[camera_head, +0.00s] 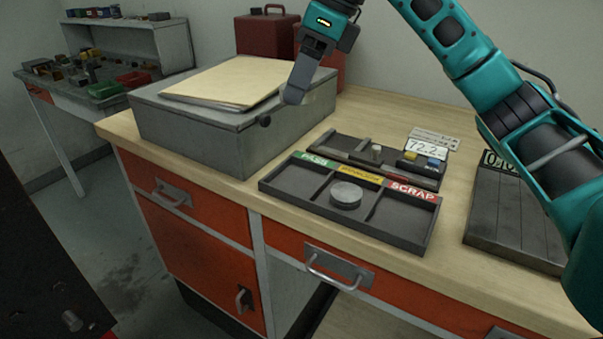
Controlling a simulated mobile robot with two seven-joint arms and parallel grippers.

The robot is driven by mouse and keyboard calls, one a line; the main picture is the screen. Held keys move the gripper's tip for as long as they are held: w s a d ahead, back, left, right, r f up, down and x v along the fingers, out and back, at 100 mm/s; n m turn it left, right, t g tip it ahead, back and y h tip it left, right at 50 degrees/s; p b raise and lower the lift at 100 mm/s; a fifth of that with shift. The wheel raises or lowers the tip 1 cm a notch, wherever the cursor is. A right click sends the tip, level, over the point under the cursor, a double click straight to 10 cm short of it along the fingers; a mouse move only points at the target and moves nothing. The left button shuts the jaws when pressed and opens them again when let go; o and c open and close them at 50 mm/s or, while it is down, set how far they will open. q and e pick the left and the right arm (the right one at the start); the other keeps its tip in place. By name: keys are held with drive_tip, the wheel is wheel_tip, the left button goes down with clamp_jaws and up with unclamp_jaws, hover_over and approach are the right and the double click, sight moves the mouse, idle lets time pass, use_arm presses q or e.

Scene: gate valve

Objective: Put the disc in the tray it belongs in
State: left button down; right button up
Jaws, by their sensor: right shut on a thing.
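A grey metal disc (346,195) lies flat in the middle compartment of a dark three-part tray (389,230). The tray's labels are a green one reading PASS (314,160), a yellow middle one (359,174) too small to read surely, and a red SCRAP one (412,190). My right gripper (292,96) reaches down at the right front edge of a grey box, well behind and left of the disc. It is shut, seemingly on a dark-knobbed handle (264,121) at that edge; its fingers hide the contact. My left gripper is not in view.
The grey box (205,135) bears a tan folder (225,82). Bare wood lies between tray and plate.

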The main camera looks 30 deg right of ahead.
drive_tip(key=b, duration=0.1)
hover_over(293, 183)
drive_tip(key=d, duration=0.1)
drive_tip(key=f, duration=1.1)
drive_tip(key=shift+s+d, duration=0.2)
drive_tip(key=shift+s, duration=0.2)
wheel_tip(293, 183, down, 5)
drive_tip(key=shift+r+b, duration=0.2)
drive_tip(key=shift+b, duration=0.3)
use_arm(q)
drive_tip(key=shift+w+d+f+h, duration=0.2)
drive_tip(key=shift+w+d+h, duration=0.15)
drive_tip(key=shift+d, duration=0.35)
use_arm(e)
drive_tip(key=shift+f, duration=0.15)
drive_tip(key=o, duration=1.1)
drive_tip(key=shift+c, duration=0.2)
